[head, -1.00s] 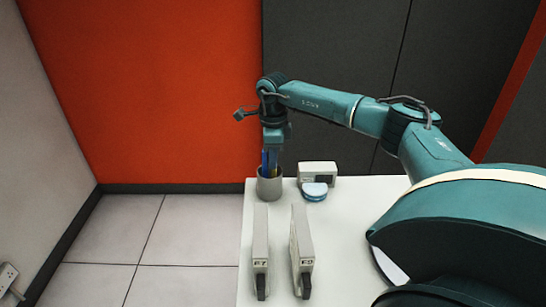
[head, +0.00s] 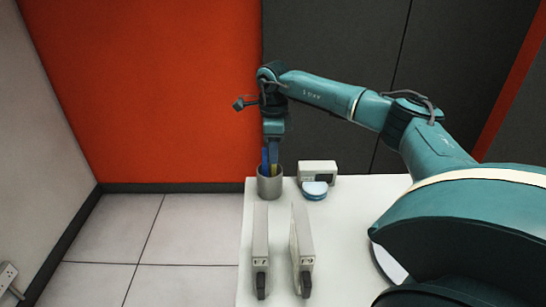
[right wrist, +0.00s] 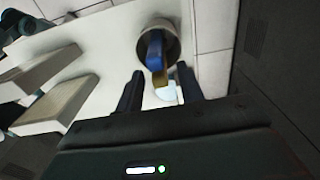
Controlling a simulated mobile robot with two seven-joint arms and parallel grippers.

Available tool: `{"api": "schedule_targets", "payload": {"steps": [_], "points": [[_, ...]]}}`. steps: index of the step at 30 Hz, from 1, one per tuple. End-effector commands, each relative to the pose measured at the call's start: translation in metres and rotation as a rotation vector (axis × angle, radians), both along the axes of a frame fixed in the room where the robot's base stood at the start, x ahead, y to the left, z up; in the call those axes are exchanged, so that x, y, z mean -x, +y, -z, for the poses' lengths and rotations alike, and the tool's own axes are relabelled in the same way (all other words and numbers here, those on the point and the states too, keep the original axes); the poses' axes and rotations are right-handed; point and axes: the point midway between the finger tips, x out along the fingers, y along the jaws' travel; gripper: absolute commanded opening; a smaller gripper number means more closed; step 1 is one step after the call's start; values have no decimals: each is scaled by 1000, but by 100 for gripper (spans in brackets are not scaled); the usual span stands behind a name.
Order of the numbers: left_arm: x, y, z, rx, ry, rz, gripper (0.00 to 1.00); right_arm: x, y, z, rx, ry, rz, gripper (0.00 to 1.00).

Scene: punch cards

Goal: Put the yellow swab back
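The yellow swab (head: 274,170) stands in the grey cup (head: 270,188), with its upper end sticking out below my right gripper (head: 274,143). A blue swab (head: 265,160) stands beside it in the same cup. In the right wrist view the yellow swab (right wrist: 160,77) points up toward the gap between my right gripper's fingers (right wrist: 160,90). The two dark fingers are apart, with visible space on both sides of the swab. The cup's inside bottom is hidden. My left gripper is not in view.
Behind the cup's right side is a beige device (head: 318,170) with a light blue round part (head: 315,189) in front. Two upright grey slabs (head: 260,235) (head: 301,240) stand nearer on the white table (head: 345,250). The table's left edge is close to the cup.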

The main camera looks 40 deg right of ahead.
Motion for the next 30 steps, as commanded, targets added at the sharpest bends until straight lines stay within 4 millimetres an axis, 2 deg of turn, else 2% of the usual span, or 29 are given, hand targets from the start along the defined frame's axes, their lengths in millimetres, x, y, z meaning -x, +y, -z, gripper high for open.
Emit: {"api": "schedule_targets", "payload": {"steps": [6, 12, 18, 30], "points": [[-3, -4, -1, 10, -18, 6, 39, -1, 0, -49, 0, -6, 0, 38], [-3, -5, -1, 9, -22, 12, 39, -1, 1, -81, 0, -4, -1, 38], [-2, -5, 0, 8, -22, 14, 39, 0, 0, -92, 0, -1, -1, 38], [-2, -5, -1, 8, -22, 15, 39, 0, 0, -92, -1, -1, -1, 38]]}}
